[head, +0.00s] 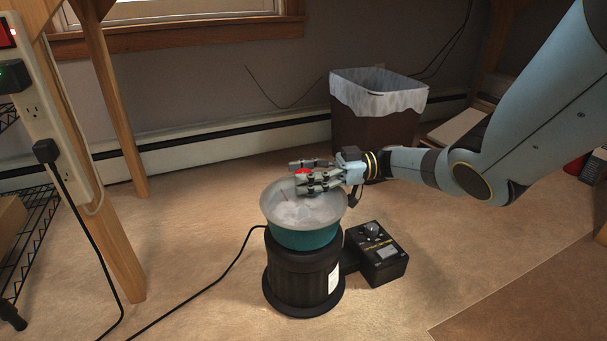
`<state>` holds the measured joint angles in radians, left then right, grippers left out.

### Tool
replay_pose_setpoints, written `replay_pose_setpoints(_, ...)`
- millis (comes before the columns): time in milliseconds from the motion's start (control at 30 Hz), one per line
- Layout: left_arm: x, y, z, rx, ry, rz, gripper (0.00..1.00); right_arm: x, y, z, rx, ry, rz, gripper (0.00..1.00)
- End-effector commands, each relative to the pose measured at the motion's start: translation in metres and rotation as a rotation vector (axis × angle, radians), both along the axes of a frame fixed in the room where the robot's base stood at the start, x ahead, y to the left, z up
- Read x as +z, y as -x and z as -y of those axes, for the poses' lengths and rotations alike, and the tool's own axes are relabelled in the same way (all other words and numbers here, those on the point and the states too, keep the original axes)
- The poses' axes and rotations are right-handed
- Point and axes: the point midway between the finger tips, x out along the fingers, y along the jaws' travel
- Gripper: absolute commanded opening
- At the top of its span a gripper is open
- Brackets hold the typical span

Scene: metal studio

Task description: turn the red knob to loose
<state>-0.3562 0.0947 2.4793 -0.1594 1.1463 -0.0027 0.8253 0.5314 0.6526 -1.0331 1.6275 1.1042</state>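The red knob (303,173) shows as a small red patch between the fingers of my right gripper (308,172). The gripper reaches in from the right over the back rim of a teal bowl (303,239) with a pale inside. Its fingers lie on either side of the knob and hide most of it. I cannot tell whether they touch it or how the knob is turned. The bowl sits on a dark ribbed cylindrical base (296,275). My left gripper does not show.
A black control box (380,257) with a dial stands right of the base. A lined dark bin (372,130) stands behind. A wooden leg (118,240) with a power strip (48,125) is at left. A black cord (215,283) crosses the floor. The front floor is clear.

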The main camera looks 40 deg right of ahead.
Motion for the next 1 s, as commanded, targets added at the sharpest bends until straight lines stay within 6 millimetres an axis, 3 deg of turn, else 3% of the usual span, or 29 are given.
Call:
replay_pose_setpoints(567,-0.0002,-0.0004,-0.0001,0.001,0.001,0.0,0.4,-0.001,0.0014,-0.0001,-0.02,0.001,-0.001,0.57)
replay_pose_setpoints(1000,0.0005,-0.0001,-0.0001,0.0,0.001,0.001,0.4,-0.001,0.0028,-0.0015,-0.351,-0.001,-0.003,0.57)
